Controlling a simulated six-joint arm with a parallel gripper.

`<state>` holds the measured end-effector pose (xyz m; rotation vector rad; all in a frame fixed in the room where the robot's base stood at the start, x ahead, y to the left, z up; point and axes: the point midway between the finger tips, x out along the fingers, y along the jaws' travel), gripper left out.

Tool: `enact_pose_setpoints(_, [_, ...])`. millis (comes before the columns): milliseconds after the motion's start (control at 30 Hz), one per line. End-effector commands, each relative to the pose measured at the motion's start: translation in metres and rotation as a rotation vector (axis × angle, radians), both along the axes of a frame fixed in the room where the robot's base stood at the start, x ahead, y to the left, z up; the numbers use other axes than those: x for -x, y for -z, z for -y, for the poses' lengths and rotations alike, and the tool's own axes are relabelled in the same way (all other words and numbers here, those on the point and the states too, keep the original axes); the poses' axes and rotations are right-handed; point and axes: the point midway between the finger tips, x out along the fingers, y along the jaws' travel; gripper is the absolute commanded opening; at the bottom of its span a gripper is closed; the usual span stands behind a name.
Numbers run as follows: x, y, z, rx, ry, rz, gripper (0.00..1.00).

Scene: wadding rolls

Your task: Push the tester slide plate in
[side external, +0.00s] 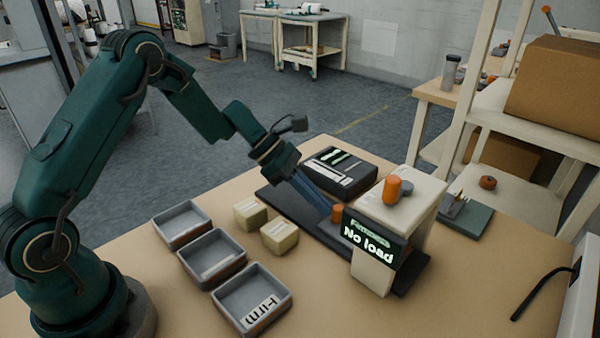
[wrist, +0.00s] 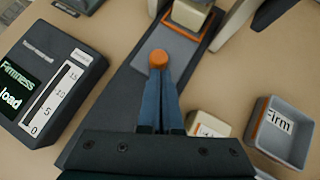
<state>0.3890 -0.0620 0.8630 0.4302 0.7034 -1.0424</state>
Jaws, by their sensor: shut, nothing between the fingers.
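The tester (side external: 400,205) is a cream housing with a "No load" display, standing on a long dark base. Its slide plate (wrist: 182,47) is a flat grey plate on the base in the wrist view, running up toward an orange-edged part under the housing. An orange knob (wrist: 158,59) stands at the plate's near end; it also shows in the side view (side external: 337,213). My gripper (wrist: 158,78) is shut and empty, its blue fingers pointing down at the knob's near side. In the side view the gripper (side external: 327,208) is left of the knob. I cannot tell whether they touch.
A dark readout box (side external: 340,172) lies behind the base. Two cream blocks (side external: 250,212) (side external: 279,236) sit in front of it. Three grey trays (side external: 252,297) stand at the front left, one labelled "Firm". An orange cylinder (side external: 391,190) tops the tester. The table's front right is clear.

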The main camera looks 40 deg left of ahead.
Motion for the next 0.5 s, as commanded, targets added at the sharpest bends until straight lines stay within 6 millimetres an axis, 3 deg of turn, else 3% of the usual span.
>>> enact_pose_setpoints(200, [0.015,-0.001,-0.036,-0.005,-0.013,0.001,0.00])
enact_pose_setpoints(500, [0.036,-0.048,-0.079,-0.010,-0.011,0.007,0.00])
